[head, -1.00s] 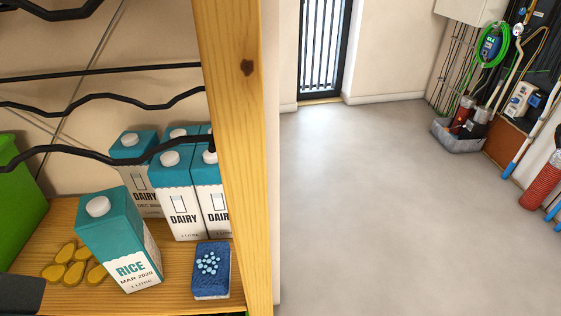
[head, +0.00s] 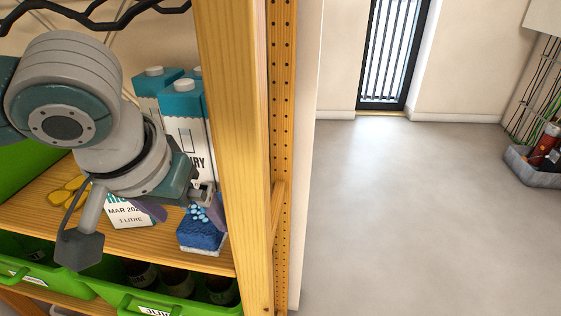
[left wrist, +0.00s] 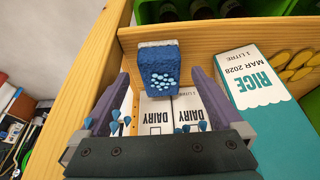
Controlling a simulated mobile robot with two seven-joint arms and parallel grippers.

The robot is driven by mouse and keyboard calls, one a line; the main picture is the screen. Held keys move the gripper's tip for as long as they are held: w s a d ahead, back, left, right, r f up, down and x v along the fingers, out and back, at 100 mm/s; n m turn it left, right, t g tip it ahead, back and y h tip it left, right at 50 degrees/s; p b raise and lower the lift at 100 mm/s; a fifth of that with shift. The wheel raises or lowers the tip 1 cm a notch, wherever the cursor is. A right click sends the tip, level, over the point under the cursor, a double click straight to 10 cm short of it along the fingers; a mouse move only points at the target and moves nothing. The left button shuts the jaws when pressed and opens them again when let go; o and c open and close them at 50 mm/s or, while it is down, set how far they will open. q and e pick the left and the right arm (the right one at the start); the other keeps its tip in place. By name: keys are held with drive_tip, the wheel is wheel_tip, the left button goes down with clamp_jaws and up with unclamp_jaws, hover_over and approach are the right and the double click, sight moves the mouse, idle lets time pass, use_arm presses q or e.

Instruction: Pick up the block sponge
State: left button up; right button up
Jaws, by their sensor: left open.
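The block sponge (head: 201,236) is blue with light-blue dots on top and a pale layer beneath. It sits on the wooden shelf near its front edge, beside the upright post. My left gripper (head: 178,207) is just above and behind it in the head view, partly hidden by my wrist. In the left wrist view the sponge (left wrist: 159,68) shows between the spread purple fingers of my left gripper (left wrist: 158,82), toward and beyond their tips. The jaws are open with nothing held; contact with the sponge cannot be told. My right gripper is not in view.
A rice carton (left wrist: 262,100) stands close beside the gripper. Dairy cartons (head: 184,120) stand behind the sponge. The wooden post (head: 236,150) bounds the shelf on the right. Yellow items (head: 66,192) lie at left. Green crates (head: 110,292) with dark bottles sit below.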

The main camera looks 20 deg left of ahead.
sight(203, 216)
use_arm(q)
drive_tip(key=shift+w+a, duration=0.15)
drive_tip(key=shift+w, duration=0.55)
drive_tip(key=b+x, duration=0.2)
drive_tip(key=x, duration=0.3)
drive_tip(key=shift+w+f, duration=0.1)
drive_tip(key=shift+w, duration=0.15)
